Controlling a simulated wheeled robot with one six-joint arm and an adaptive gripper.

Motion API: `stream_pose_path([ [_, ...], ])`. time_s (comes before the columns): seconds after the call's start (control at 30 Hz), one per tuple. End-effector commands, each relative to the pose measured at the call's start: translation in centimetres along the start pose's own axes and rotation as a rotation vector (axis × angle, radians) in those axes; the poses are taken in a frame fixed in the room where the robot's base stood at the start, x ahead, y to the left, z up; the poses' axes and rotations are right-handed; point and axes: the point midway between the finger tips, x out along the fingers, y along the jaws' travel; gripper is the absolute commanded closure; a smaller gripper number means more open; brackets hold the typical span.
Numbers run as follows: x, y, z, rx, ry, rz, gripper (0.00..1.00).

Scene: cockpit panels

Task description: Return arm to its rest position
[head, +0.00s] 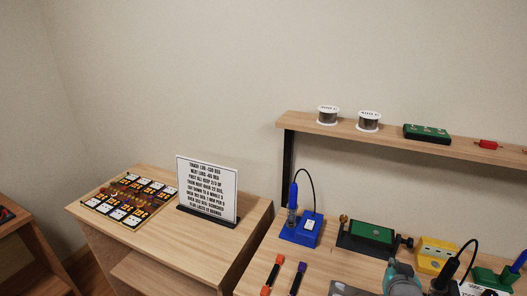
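A grey and teal rounded part at the bottom edge, right of centre, looks like a link of my arm. It stands in front of the workbench (262,272). My gripper does not show in the head view, so I cannot see its fingers or whether it holds anything.
A blue soldering station (302,230), a green board in a holder (372,232) and a yellow station (437,254) stand on the workbench. Marker-like tools (298,278) lie in front. A shelf (400,135) overhangs behind. A side table (150,232) holds a text sign (207,188).

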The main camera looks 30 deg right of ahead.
Motion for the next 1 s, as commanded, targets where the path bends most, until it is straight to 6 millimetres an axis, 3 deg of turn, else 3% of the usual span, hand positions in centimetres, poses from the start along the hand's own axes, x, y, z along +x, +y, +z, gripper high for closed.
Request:
stream_pose_path([
  [0.17,-0.5,-0.8,1.2,-0.015,0.0,-0.023,1.0],
  [0.37,-2.5,-3.6,5.2,-0.066,0.013,-0.107,1.0],
  [0.7,-8.1,-7.5,11.9,-0.147,0.047,-0.27,1.0],
  [1.0,-14.1,-9.1,16.9,-0.203,0.074,-0.409,1.0],
])
